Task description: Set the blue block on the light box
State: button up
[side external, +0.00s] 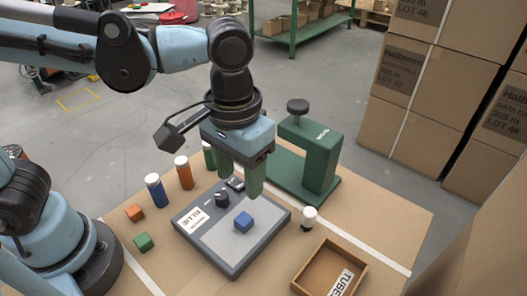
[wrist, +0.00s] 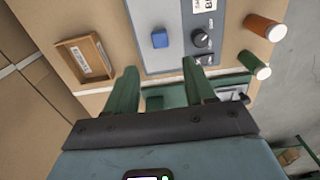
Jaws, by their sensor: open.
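The blue block (side external: 243,222) rests on the pale panel of the grey light box (side external: 213,250). The light box carries a label reading "BLUE" and dark knobs along its far side. In the wrist view the block (wrist: 159,39) sits on the pale panel (wrist: 150,13), beyond the fingertips and apart from them. My gripper (side external: 240,183) has green fingers, spread open and empty, above the far part of the light box. In the wrist view my gripper (wrist: 160,75) shows nothing between its fingers. An orange cube (side external: 135,212) and a green cube (side external: 143,242) lie on the table left of the light box.
A green stand with a dark knob (side external: 318,155) rises behind and right of my gripper. Blue (side external: 155,191), orange (side external: 184,173) and green (side external: 209,156) white-capped tubes stand behind the light box's left. A wooden tray (side external: 318,262) and a white-topped tube (side external: 308,218) are at right.

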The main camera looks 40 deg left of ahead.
jog(key=w+a+t, duration=0.1)
jog(key=a+t, duration=0.2)
jog(key=a, duration=0.6)
jog(key=w+a+t, duration=0.2)
jog(key=a+t, duration=0.2)
jog(key=a, duration=0.5)
jog(key=shift+w+f, duration=0.25)
jog(key=shift+f, duration=0.1)
